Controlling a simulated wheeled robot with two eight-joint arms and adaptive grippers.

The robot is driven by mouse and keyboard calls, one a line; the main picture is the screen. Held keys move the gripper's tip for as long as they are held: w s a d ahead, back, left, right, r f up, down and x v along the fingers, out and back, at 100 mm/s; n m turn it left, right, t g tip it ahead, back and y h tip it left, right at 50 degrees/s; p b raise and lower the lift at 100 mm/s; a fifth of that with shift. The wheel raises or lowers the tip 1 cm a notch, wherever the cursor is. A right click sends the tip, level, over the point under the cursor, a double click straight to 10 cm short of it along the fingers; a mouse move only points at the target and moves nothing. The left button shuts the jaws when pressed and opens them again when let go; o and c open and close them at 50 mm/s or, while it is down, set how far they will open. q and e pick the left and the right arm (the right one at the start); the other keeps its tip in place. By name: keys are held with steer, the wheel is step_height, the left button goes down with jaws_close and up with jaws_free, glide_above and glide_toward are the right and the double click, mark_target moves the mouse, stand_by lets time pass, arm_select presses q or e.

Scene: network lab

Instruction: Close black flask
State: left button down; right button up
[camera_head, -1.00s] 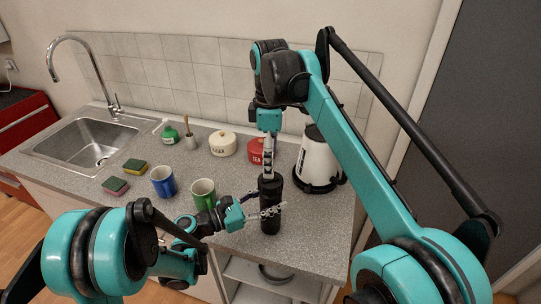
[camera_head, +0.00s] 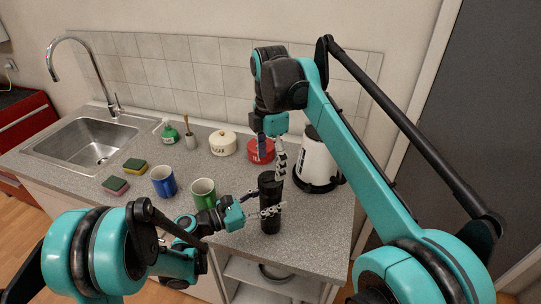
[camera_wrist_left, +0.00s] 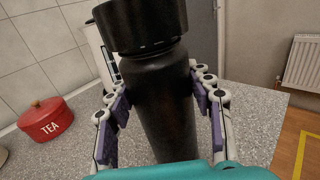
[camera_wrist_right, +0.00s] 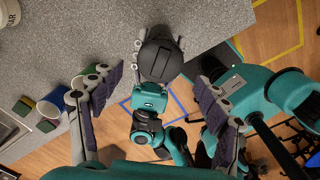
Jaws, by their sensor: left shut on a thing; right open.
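The black flask (camera_head: 270,218) stands upright on the counter near its front edge. Its black lid (camera_head: 269,181) sits on top; it also shows in the left wrist view (camera_wrist_left: 140,22) and from above in the right wrist view (camera_wrist_right: 160,61). Whether the lid is fully tightened I cannot tell. My left gripper (camera_head: 268,211) is shut around the flask's body, with a finger on each side in the left wrist view. My right gripper (camera_head: 271,158) is open above the lid, its fingers spread apart and not touching the lid.
A white kettle-like appliance (camera_head: 318,160) stands right behind the flask. A red TEA pot (camera_head: 261,151), a cream pot (camera_head: 222,143), a green mug (camera_head: 203,192) and a blue mug (camera_head: 163,181) stand to the left. Sponges (camera_head: 134,167) lie near the sink (camera_head: 92,143).

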mark_target(271, 179)
steer(key=shift+f, duration=3.15)
